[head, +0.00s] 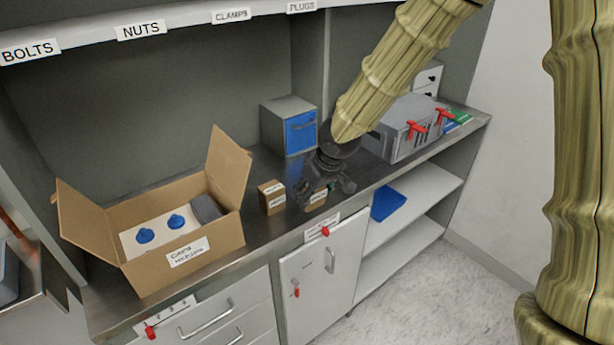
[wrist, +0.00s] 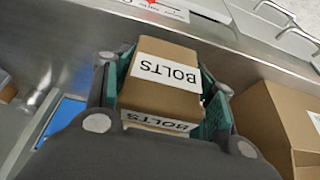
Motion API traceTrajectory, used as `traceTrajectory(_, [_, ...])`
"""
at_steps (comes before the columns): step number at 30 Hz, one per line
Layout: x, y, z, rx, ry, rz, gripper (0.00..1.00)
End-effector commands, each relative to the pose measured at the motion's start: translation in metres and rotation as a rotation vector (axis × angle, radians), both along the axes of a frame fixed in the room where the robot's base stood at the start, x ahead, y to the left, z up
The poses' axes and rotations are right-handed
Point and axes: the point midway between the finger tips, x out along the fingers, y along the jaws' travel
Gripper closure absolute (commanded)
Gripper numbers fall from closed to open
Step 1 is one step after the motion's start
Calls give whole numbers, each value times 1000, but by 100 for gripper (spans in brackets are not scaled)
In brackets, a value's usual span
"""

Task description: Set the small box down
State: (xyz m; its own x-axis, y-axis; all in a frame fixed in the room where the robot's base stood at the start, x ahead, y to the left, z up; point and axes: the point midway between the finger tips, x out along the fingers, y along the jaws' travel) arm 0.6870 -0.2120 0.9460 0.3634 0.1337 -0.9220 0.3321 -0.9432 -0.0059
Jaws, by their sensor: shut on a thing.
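My gripper (head: 322,188) is low over the metal counter, near its front edge. It is shut on a small brown cardboard box (head: 316,201). In the wrist view the small box (wrist: 165,82) sits between the green-padded fingers, with white BOLTS labels on its top and a side. My gripper partly hides it in the head view. I cannot tell whether its underside touches the counter (head: 258,233). A second small labelled box (head: 272,197) stands on the counter just left of my gripper; a brown box (wrist: 280,125) also shows at the right of the wrist view.
A large open carton (head: 190,250) with blue caps stands on the left. A blue-fronted cabinet (head: 300,130) is behind my gripper. A grey case (head: 405,130) with red clamps is to the right. Labelled shelf edge (head: 180,25) runs above. Drawers and a door are below the counter.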

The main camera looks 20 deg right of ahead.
Motion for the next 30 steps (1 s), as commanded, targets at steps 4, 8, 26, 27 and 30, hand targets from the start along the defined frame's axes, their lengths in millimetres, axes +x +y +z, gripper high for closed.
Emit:
traceTrajectory(4, [27,-3,-1,2,0,-2,75])
traceTrajectory(8, [50,-5,-3,3,0,-2,75])
traceTrajectory(26, [106,-10,-11,2,1,-1,75])
traceTrajectory(27, [104,-10,-18,-1,3,0,75])
traceTrajectory(30, [104,-10,-32,-1,2,2,75])
